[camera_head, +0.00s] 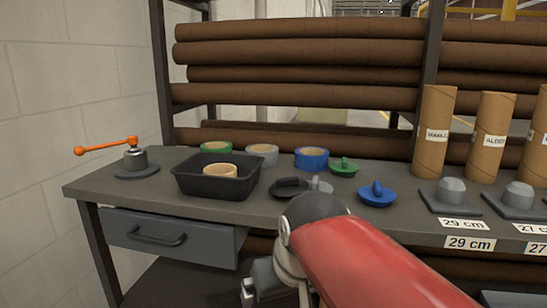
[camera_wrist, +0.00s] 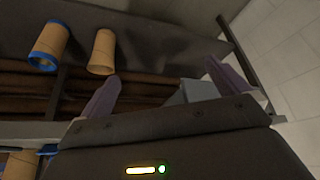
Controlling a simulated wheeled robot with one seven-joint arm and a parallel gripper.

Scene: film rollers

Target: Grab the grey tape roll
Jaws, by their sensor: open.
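The grey tape roll (camera_head: 262,156) stands at the back of the grey workbench (camera_head: 150,205), between a green tape roll (camera_head: 216,148) and a blue tape roll (camera_head: 311,158). A black tray (camera_head: 217,183) with a tan roll (camera_head: 220,170) in it sits in front and to the left. My gripper (camera_head: 255,287) is low in the head view, in front of the bench and well apart from the grey roll. In the wrist view my gripper (camera_wrist: 160,85) has its two fingers spread with nothing held between them. I cannot make out the grey roll in the wrist view.
Black (camera_head: 288,187), green (camera_head: 344,167) and blue (camera_head: 377,194) knobbed discs lie on the bench to the right. An orange-handled tool (camera_head: 134,158) stands at the left end. Tall cardboard tubes (camera_head: 433,130) stand further right. A drawer (camera_head: 170,238) is below the front edge.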

